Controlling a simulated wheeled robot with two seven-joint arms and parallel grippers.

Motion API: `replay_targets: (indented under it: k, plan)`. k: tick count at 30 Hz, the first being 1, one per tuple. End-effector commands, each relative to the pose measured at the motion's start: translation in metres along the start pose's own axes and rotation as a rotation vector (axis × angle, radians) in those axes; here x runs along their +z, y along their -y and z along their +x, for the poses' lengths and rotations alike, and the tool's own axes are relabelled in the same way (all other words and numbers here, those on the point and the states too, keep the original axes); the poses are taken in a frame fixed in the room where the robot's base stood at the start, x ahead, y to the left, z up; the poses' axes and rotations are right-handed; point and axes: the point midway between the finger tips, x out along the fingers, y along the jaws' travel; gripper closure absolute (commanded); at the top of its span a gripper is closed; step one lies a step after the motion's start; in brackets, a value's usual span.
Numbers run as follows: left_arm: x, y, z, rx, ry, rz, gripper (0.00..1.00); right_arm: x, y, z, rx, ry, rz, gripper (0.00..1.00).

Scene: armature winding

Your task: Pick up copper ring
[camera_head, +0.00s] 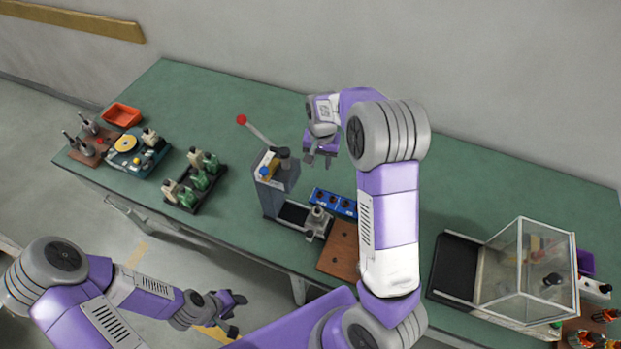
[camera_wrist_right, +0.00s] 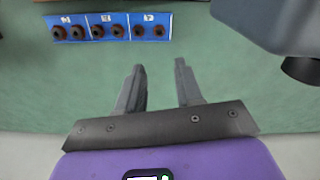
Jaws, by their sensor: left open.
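Several small dark rings with reddish-brown edges (camera_wrist_right: 97,31) sit in a row in a blue tray (camera_wrist_right: 130,19) at the top of the right wrist view. I cannot tell which one is the copper ring. The tray (camera_head: 349,207) lies right of the lever press in the head view. My right gripper (camera_head: 320,160) is above the table behind the tray. Its two fingers are apart and empty in the right wrist view (camera_wrist_right: 158,66), with the tray beyond the fingertips. My left gripper (camera_head: 240,314) is open and empty, in front of the table's near edge.
The lever press (camera_head: 277,180) with its red-knobbed lever stands beside the right gripper; its grey body (camera_wrist_right: 275,22) fills the wrist view's upper right. A brown board (camera_head: 340,252) lies near the front edge. A clear-walled box (camera_head: 525,265) stands right; fixtures (camera_head: 195,182) stand left.

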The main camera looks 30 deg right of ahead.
Motion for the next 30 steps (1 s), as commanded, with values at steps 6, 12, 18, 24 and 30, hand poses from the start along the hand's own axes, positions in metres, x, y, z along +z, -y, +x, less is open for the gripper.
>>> replay_targets:
  k: [6, 12, 18, 24, 30]
  plan:
    - [0.000, 0.011, 0.028, -0.001, 0.003, -0.001, 0.50, 0.000, 0.000, 0.030, 0.001, 0.001, 0.000, 0.64]
    - [-0.002, 0.020, 0.053, -0.001, 0.002, -0.001, 0.50, 0.000, 0.000, 0.057, 0.001, 0.001, 0.000, 0.64]
    - [-0.003, 0.031, 0.082, 0.000, 0.001, -0.001, 0.50, 0.000, 0.000, 0.088, 0.001, 0.001, 0.000, 0.64]
    - [-0.004, 0.036, 0.095, 0.000, 0.001, -0.001, 0.50, 0.000, 0.000, 0.104, 0.001, 0.001, 0.000, 0.64]
    - [-0.004, 0.037, 0.099, 0.000, 0.001, 0.000, 0.50, 0.000, 0.000, 0.123, 0.002, 0.002, 0.000, 0.64]
